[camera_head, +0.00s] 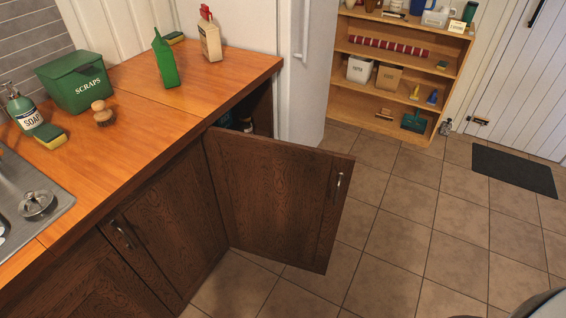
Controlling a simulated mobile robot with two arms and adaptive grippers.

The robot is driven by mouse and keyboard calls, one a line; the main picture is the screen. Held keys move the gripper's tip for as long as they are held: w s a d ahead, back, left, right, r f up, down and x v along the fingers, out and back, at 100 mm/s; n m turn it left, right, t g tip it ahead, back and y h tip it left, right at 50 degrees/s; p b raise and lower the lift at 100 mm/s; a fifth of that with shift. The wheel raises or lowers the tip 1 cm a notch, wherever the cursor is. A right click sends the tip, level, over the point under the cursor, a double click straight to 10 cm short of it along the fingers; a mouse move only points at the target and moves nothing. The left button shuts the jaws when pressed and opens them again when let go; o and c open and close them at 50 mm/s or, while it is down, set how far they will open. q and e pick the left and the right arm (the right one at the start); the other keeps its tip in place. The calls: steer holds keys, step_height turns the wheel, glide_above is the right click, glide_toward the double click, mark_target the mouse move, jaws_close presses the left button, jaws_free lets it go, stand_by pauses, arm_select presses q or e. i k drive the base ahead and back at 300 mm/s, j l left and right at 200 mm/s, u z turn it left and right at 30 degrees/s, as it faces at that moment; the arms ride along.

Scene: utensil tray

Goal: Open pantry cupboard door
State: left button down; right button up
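A dark wooden cupboard door (272,199) under the far end of the counter stands wide open, swung out over the floor. Its metal handle (339,183) is near its free edge. Dark items show inside the cupboard opening (255,112), mostly hidden behind the door. Another cupboard door (167,231) with a metal handle (121,235), nearer to me, is shut. Neither of my grippers is in view.
The wooden counter (200,92) holds a green scraps bin (75,82), a soap bottle (24,111), a brush, sponges and cartons. A sink (30,195) is at the left. A shelf unit (345,72) and a dark mat (513,172) are at the back. The tiled floor (410,235) right of the open door is clear.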

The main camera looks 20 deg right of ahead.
mark_target(282, 202)
steer(key=i+l+u, duration=0.2)
steer(key=l+u, duration=0.3)
steer(key=l, duration=0.35)
steer(key=l+u, duration=0.45)
steer(key=l, duration=0.4)
steer(key=k+l+u, duration=0.1)
steer(key=l+u, duration=0.4)
steer(key=l, duration=0.4)
